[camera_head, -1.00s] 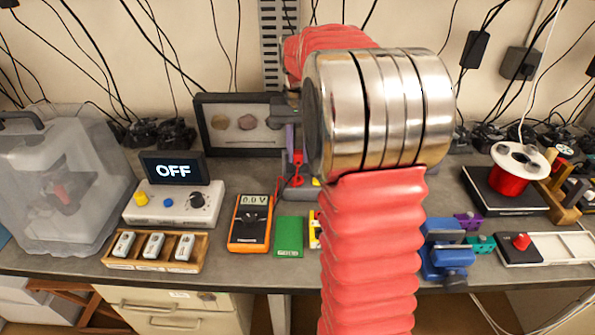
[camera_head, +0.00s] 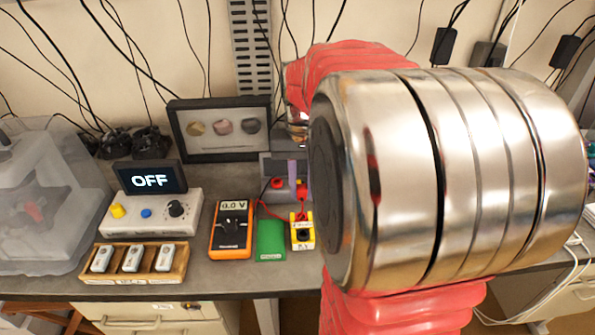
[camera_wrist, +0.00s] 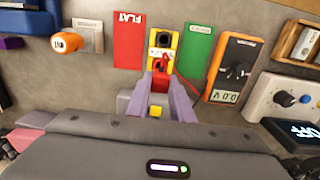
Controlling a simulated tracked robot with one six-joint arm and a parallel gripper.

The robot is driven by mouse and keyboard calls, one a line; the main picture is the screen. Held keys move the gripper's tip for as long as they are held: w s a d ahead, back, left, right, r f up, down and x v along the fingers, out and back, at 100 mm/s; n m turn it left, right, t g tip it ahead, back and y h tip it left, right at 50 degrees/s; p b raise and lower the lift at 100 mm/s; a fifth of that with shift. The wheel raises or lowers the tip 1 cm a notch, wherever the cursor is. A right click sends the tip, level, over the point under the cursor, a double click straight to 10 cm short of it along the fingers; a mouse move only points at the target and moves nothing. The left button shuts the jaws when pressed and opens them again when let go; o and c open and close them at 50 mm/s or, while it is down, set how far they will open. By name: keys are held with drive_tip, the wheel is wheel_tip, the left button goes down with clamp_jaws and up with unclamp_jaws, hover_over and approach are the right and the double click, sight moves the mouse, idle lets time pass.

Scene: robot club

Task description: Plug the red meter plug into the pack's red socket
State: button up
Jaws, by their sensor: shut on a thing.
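The yellow pack (camera_head: 307,246) lies on the bench, its black socket facing up. In the wrist view the pack (camera_wrist: 153,53) lies just beyond my fingertips. My gripper (camera_wrist: 160,88) is shut on the red meter plug (camera_wrist: 160,73), which sits over or at the pack's near end. The plug's tip and the red socket are hidden, so I cannot tell whether they touch.
A green card (camera_head: 271,240) lies between meter and pack. A red card marked FLAT (camera_wrist: 128,45) lies on the pack's other side. A control box (camera_head: 150,223) with an OFF screen and a wooden tray (camera_head: 177,272) stand left. My arm hides the right side of the bench.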

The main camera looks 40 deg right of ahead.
sight(301, 201)
drive_tip(key=shift+f, duration=0.1)
idle(0.4)
drive_tip(key=shift+f, duration=2.5)
drive_tip(key=shift+f, duration=0.85)
idle(1.7)
drive_tip(key=o, duration=1.1)
drive_tip(key=shift+c, duration=0.2)
drive_tip(key=shift+r, duration=0.1)
wheel_tip(301, 201, up, 14)
drive_tip(key=shift+f, duration=0.2)
drive_tip(key=shift+w, duration=0.1)
